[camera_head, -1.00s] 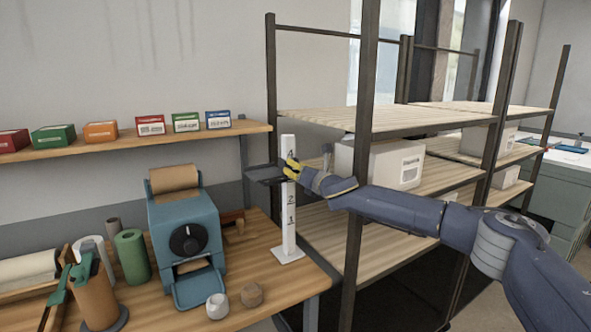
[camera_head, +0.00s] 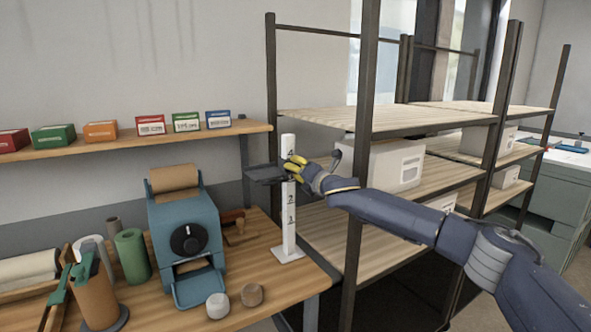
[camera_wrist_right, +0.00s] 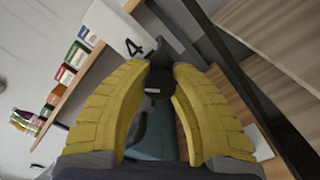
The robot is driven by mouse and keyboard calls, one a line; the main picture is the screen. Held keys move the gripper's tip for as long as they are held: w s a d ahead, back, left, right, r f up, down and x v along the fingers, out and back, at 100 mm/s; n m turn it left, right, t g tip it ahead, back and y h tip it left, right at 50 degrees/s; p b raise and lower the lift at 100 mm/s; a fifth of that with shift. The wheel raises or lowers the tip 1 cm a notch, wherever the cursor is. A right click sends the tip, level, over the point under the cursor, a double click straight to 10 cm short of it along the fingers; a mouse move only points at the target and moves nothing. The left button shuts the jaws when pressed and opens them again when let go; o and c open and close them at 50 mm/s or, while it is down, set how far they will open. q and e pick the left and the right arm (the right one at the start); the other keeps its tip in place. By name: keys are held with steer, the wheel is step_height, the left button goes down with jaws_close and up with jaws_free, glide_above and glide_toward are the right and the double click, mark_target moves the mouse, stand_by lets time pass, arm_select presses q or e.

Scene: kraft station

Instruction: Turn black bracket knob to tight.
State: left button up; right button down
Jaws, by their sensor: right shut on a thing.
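A white upright post (camera_head: 289,225) with printed numbers stands on a square foot at the bench's right end. A dark bracket (camera_head: 263,174) is on the post just below the number 4 and sticks out to the left. My right gripper (camera_head: 293,168) is at the bracket, its yellow fingers shut on the black knob. In the right wrist view the knob (camera_wrist_right: 154,84) shows between the yellow fingertips, with a light mark across its face. The gripper hides the knob in the head view. My left gripper is not in view.
A blue machine (camera_head: 186,240) with a black dial and a paper roll stands left of the post. A dark shelf upright (camera_head: 358,200) rises close behind my right forearm. Small boxes line the wall shelf (camera_head: 70,143). A white roll and a brown roll lie at the bench front.

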steer(key=m, duration=0.6)
steer(key=shift+d+m, duration=0.2)
steer(key=shift+m, duration=0.2)
stand_by(0.4)
steer(key=c, duration=1.2)
jaws_free()
steer(key=shift+o, duration=0.8)
